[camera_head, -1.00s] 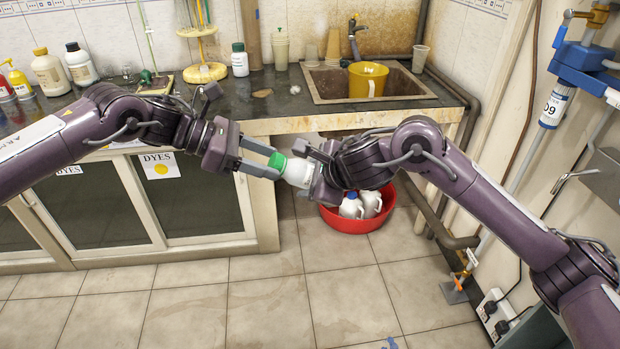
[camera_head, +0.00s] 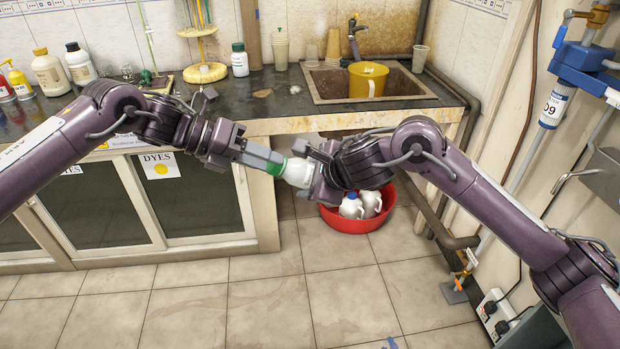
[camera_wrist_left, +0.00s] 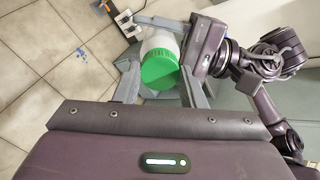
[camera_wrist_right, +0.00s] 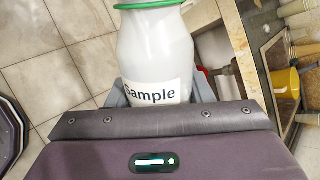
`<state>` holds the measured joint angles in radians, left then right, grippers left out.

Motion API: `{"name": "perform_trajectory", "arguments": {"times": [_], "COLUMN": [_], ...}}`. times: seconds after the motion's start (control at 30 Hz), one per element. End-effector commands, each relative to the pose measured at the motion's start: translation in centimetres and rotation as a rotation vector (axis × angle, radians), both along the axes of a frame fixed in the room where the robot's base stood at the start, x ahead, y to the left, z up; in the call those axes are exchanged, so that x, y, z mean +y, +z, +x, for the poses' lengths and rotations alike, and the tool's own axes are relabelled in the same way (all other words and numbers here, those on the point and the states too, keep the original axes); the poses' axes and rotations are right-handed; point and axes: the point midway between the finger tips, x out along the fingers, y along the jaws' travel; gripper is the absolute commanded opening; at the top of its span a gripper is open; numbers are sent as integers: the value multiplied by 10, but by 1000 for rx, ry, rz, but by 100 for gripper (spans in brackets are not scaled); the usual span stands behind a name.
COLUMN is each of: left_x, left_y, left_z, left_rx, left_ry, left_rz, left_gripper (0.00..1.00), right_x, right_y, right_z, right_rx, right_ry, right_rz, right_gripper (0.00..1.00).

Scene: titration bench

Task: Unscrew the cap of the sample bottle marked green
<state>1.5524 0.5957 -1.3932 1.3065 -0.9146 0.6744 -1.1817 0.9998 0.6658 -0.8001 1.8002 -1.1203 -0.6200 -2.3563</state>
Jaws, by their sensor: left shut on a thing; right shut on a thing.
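The white sample bottle (camera_head: 298,173) is held in the air in front of the bench, tilted on its side with its green cap (camera_head: 279,165) toward the left. My right gripper (camera_head: 312,177) is shut on the bottle body; the right wrist view shows the "Sample" label on the bottle (camera_wrist_right: 152,60) between its fingers. My left gripper (camera_head: 272,162) is shut on the green cap; the left wrist view shows the cap (camera_wrist_left: 159,68) between its two fingers. The cap sits at the bottle's mouth, and I cannot tell how loose it is.
A red basin (camera_head: 362,222) with white containers stands on the floor behind the grippers. The bench (camera_head: 280,108) holds several bottles, a white bottle with a dark green cap (camera_head: 240,62) and a sink with a yellow mug (camera_head: 367,80).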

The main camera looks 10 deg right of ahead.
Motion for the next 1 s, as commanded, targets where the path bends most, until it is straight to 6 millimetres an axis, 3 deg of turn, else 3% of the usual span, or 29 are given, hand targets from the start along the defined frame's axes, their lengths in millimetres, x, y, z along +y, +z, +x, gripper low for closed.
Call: {"name": "perform_trajectory", "arguments": {"times": [0.3, 0.57, 0.6, 0.7, 1.0], "left_x": [0, 0, 0, 0, 0], "left_y": [0, 0, 0, 0, 0], "left_z": [0, 0, 0, 0, 0], "left_rx": [430, 465, 464, 463, 451], "left_ry": [246, 266, 266, 265, 260], "left_rz": [0, 0, 0, 0, 0], "left_gripper": [11, 11, 38, 51, 53], "right_x": [0, 0, 0, 0, 0], "right_y": [0, 0, 0, 0, 0], "right_z": [0, 0, 0, 0, 0], "right_rx": [0, 0, -1, -1, -1], "right_ry": [-1, -1, 0, 0, 0], "right_rz": [1, 1, 0, 0, 0], "right_gripper": [15, 15, 15, 15, 15]}}
